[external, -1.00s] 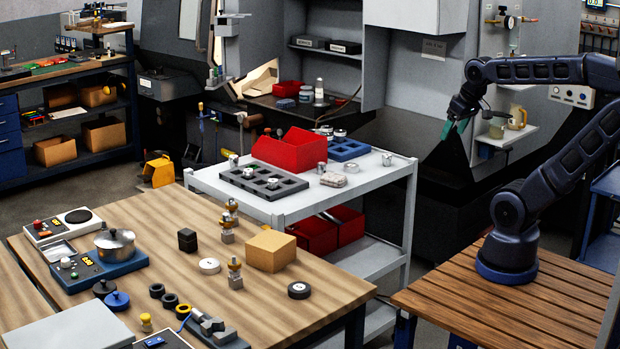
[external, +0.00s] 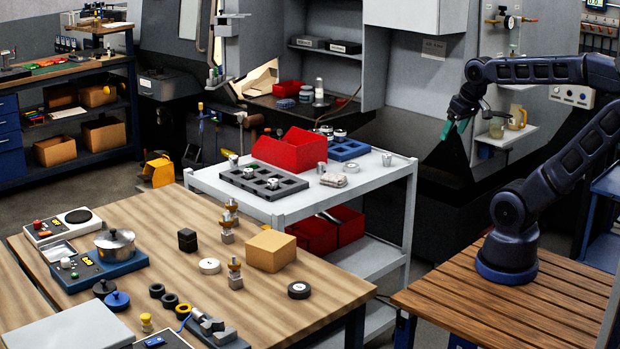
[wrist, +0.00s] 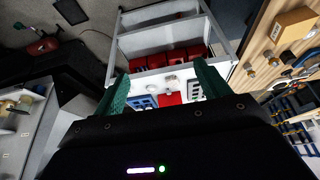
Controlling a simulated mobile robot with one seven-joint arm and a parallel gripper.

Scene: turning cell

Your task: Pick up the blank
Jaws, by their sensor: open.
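Small silver metal cylinders that look like blanks are on the white cart. One cylinder (external: 387,159) stands alone near the cart's right rear corner, and another cylinder (external: 321,167) stands near the middle. I cannot tell which one is the blank meant. My gripper (external: 457,129), with green fingers, hangs in the air right of the cart and higher than its top, apart from everything. In the wrist view, my gripper (wrist: 160,82) is open and empty, with the distant cart between and beyond its fingers; small parts there are too small to tell.
The white cart (external: 330,195) also bears a red bin (external: 290,152), a blue tray (external: 348,150), a ring and a cloth-like pad. A wooden table (external: 130,215) with many parts stands left of it. A shelf with jars (external: 510,137) is right of my gripper.

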